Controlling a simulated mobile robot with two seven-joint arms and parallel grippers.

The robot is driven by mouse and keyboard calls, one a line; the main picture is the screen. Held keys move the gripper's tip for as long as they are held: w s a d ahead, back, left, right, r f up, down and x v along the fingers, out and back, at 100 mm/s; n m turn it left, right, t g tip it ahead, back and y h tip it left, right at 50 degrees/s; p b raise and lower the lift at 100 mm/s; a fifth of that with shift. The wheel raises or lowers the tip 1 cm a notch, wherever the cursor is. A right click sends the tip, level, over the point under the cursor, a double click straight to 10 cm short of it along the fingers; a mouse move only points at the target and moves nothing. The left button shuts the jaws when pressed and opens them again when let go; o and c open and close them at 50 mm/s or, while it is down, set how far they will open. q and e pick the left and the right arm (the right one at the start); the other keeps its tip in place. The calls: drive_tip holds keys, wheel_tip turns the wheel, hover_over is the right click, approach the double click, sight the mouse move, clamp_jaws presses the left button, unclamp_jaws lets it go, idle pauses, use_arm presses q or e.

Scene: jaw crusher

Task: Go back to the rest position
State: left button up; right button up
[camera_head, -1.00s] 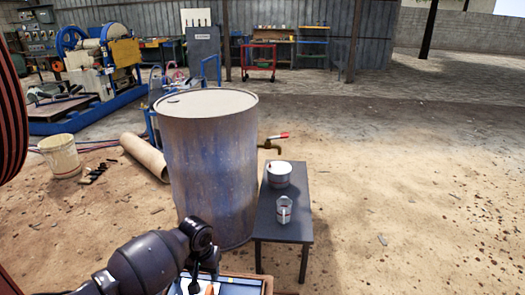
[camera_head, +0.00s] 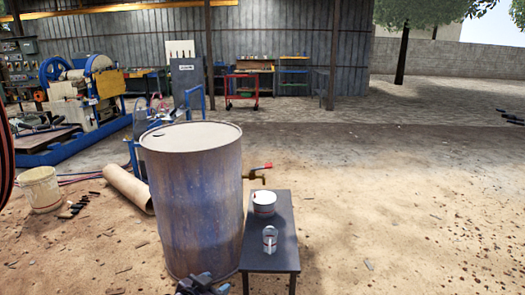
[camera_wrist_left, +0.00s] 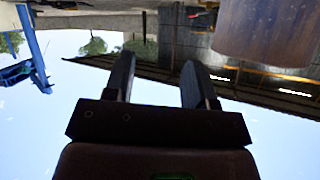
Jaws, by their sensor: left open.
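My left gripper shows only as a small dark part at the bottom edge of the head view (camera_head: 205,284), in front of the base of a large rusty blue drum (camera_head: 195,205). In the left wrist view (camera_wrist_left: 157,75) its two dark fingers stand apart with nothing between them. That view is upside down, with sky, roof and the drum (camera_wrist_left: 265,32) behind the fingers. My right gripper is not in view.
A small dark table (camera_head: 277,256) beside the drum bears a white tin (camera_head: 264,203) and a clear jar (camera_head: 270,240). A brass tap (camera_head: 256,176) sticks out from the drum.

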use_arm(q)
drive_tip(key=s+a+f+n+y+p, duration=0.1)
drive_tip(key=s+a, duration=0.4)
drive_tip(key=s, duration=0.7)
drive_tip(key=s+a+f+n+y+p, duration=0.2)
drive_tip(key=s+a, duration=0.3)
drive_tip(key=s, duration=0.6)
drive_tip(key=s+a+f+n+y+p, duration=0.2)
drive_tip(key=s+a, duration=0.3)
drive_tip(key=s, duration=0.7)
drive_tip(key=shift+s+f+g+p, duration=0.3)
drive_tip(key=shift+f+g+p, duration=0.1)
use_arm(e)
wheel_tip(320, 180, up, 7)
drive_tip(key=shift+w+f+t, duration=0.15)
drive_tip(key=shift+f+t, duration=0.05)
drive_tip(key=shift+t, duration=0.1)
use_arm(q)
drive_tip(key=shift+c, duration=0.6)
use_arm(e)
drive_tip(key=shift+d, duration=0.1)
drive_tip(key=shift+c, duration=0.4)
use_arm(q)
drive_tip(key=shift+a+n+y, duration=0.1)
drive_tip(key=shift+n+y, duration=0.2)
drive_tip(key=shift+c, duration=0.2)
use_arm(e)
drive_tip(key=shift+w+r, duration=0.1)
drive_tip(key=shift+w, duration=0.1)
